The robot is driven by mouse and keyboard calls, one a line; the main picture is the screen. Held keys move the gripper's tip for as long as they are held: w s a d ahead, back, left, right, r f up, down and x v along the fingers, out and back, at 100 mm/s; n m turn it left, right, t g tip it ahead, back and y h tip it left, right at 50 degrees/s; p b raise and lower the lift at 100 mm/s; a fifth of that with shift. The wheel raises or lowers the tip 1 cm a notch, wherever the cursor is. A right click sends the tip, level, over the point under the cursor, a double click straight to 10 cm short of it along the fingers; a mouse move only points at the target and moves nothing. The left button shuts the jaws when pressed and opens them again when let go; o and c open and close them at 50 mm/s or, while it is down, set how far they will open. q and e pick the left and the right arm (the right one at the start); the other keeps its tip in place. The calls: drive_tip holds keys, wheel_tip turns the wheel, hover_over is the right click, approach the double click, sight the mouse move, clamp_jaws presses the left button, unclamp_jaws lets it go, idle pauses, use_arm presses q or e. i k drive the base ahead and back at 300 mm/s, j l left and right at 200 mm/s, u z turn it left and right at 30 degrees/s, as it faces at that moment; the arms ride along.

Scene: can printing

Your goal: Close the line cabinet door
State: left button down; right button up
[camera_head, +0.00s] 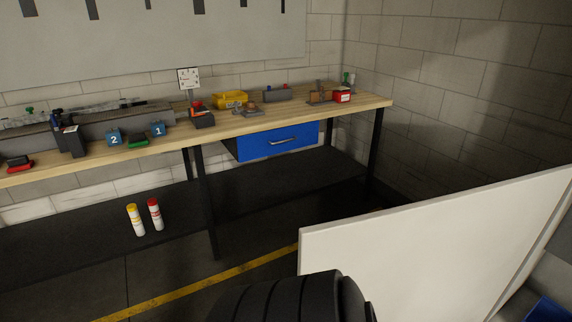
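A large flat white panel (430,250), which looks like the cabinet door, stands at the lower right. Its left edge is upright and its top edge rises toward the right side of the picture. The cabinet body and any handle cannot be made out. A black ribbed part, which seems to be a link of my own arm, shows at the bottom centre, in front of the panel's lower left corner. Neither my left nor my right gripper is in view, so their states and any contact with the panel are hidden.
A wooden workbench (283,122) with tools and small boxes runs along the back wall. A blue drawer (277,141) hangs under it. Two spray cans (136,219) (155,214) stand on the dark surface below. A yellow floor line (215,282) crosses clear floor. Something blue (549,311) shows at the lower right.

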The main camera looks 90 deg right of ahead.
sight(450, 257)
drive_tip(key=i+l+z, duration=0.15)
drive_tip(key=z, duration=0.3)
drive_tip(key=i+z, duration=0.45)
drive_tip(key=i+l+z, duration=0.1)
drive_tip(key=z, duration=0.3)
drive_tip(key=i+j+z, duration=0.15)
drive_tip(key=i+z, duration=0.15)
drive_tip(key=z, duration=0.15)
drive_tip(key=i+j+z, duration=0.15)
drive_tip(key=z, duration=0.3)
drive_tip(key=i+j+z, duration=0.3)
drive_tip(key=z, duration=0.15)
drive_tip(key=i+z, duration=0.15)
drive_tip(key=z, duration=0.3)
drive_tip(key=i+z, duration=0.15)
drive_tip(key=z, duration=0.3)
drive_tip(key=i+j+z, duration=0.15)
drive_tip(key=z, duration=0.25)
drive_tip(key=i+j+z, duration=0.1)
drive_tip(key=z, duration=0.35)
drive_tip(key=i+j+z, duration=0.1)
drive_tip(key=z, duration=0.35)
drive_tip(key=j+z, duration=0.45)
drive_tip(key=i+j+z, duration=0.1)
drive_tip(key=z, duration=0.2)
drive_tip(key=j+z, duration=0.55)
drive_tip(key=j, duration=0.25)
